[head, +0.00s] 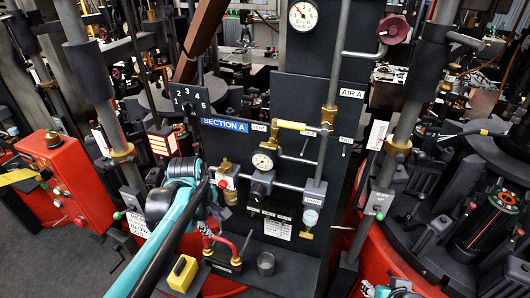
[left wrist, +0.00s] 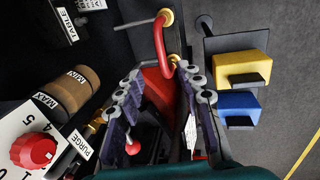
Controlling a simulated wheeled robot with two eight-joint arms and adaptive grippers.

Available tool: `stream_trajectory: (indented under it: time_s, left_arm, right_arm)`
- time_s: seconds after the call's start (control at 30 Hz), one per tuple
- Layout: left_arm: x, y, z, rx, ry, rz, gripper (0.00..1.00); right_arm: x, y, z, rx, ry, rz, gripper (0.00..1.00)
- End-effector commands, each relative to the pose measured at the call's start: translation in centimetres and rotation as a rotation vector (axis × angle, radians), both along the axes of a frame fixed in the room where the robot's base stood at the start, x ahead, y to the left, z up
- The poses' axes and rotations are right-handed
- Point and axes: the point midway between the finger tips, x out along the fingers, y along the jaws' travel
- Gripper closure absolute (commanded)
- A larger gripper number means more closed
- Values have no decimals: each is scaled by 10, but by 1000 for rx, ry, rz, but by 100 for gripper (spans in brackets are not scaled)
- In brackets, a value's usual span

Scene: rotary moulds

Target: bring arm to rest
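My left arm comes in from the bottom of the head view, and its teal forearm (head: 165,245) and dark wrist (head: 183,172) stand in front of the panel's lower left. The fingers are mostly hidden there. In the left wrist view my left gripper (left wrist: 165,85) has its two fingers apart, with nothing held between them. A red bent hose (left wrist: 160,42) lies beyond the fingertips; whether they touch it I cannot tell. A dark knuckled part at the bottom edge of the head view (head: 398,290) looks like my right gripper, mostly cut off.
A red cabinet (head: 75,185) is at left. A red knob (left wrist: 33,152) is near the gripper.

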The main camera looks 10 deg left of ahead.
Motion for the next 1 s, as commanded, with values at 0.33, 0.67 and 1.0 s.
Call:
stream_trajectory:
  time_s: [0.33, 0.67, 1.0]
  left_arm:
    - [-30, -39, 11, 141, -118, -426, 63]
    - [-79, -91, 8, 513, -314, -1210, 63]
    - [-87, -100, 5, 617, -349, -1378, 63]
  right_arm:
    - [0, 0, 0, 0, 0, 0, 60]
    - [0, 0, 0, 0, 0, 0, 60]
    - [0, 0, 0, 0, 0, 0, 60]
